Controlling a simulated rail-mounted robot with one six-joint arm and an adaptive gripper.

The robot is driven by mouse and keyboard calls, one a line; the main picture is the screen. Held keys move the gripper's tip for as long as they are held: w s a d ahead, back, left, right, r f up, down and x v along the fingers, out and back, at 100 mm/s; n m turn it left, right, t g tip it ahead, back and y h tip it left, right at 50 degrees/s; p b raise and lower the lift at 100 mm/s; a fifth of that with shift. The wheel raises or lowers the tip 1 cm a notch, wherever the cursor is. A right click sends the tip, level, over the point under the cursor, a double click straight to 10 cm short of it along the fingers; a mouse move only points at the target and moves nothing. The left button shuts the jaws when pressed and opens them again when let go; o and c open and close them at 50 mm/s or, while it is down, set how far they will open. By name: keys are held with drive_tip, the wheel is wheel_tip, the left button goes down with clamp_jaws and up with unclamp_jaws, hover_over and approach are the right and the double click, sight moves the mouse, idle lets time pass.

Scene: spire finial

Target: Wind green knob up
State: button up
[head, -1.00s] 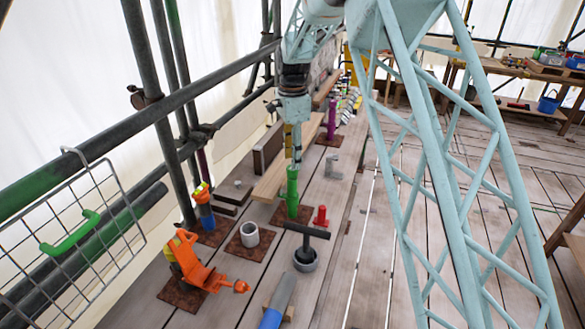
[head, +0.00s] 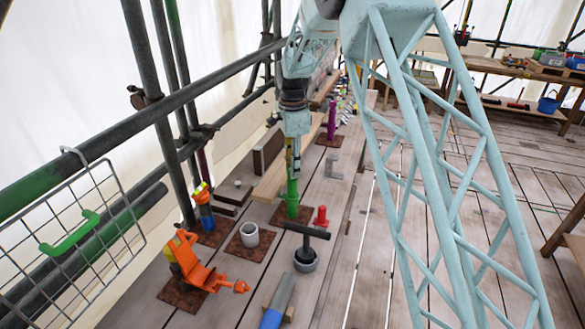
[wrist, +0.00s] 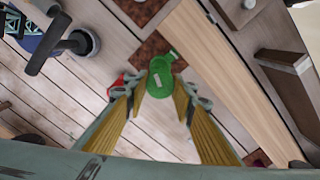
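The green knob (head: 292,196) is the top of an upright green post on a dark red-brown plate (head: 281,217) in the head view. The wrist view shows the knob (wrist: 159,82) from above, round with a small tab at its upper right. My gripper (head: 293,174) points straight down at the knob's top. Its yellow fingers (wrist: 160,100) stand on either side of the knob in the wrist view, apart, with the knob between them. They look open; contact with the knob is not clear.
A small red post (head: 321,216) stands close right of the green one. A T-handled dark tool (head: 306,258), a white cup (head: 249,235), an orange device (head: 196,268) and a blue post (head: 205,212) stand nearby. A long plank (head: 268,185) lies left. Scaffold rails run along the left.

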drive_tip(key=c, duration=0.3)
drive_tip(key=shift+n, duration=0.5)
